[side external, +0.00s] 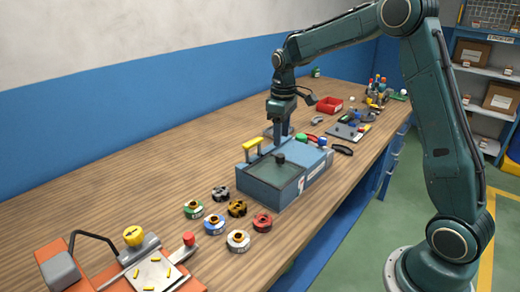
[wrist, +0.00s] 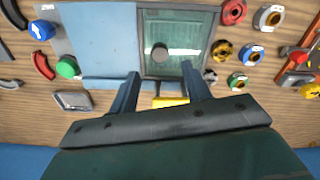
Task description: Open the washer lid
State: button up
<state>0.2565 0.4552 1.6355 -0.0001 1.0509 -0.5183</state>
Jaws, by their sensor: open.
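The washer (side external: 258,192) is a blue box on the bench, in the middle of the side external view. Its lid (side external: 272,177) is a dark greenish clear panel that lies flat on the top, with a black knob (side external: 280,159); the lid (wrist: 187,62) and knob (wrist: 159,52) also show in the wrist view. A yellow bar handle (side external: 258,146) stands at the washer's back edge. My gripper (side external: 281,143) points down over that back side. In the wrist view, my gripper (wrist: 160,72) is open, and the yellow handle (wrist: 171,101) shows between its fingers. I cannot tell whether they touch it.
Several coloured round parts (side external: 215,224) lie in front of the washer. An orange fixture (side external: 130,265) stands at the near left. Green (side external: 308,139) and blue (side external: 321,142) knobs sit at the washer's right. A red bin (side external: 329,105) and tools lie farther back.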

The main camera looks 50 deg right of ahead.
aim_at(281, 155)
jog(key=shift+f, duration=3.45)
grip_shut()
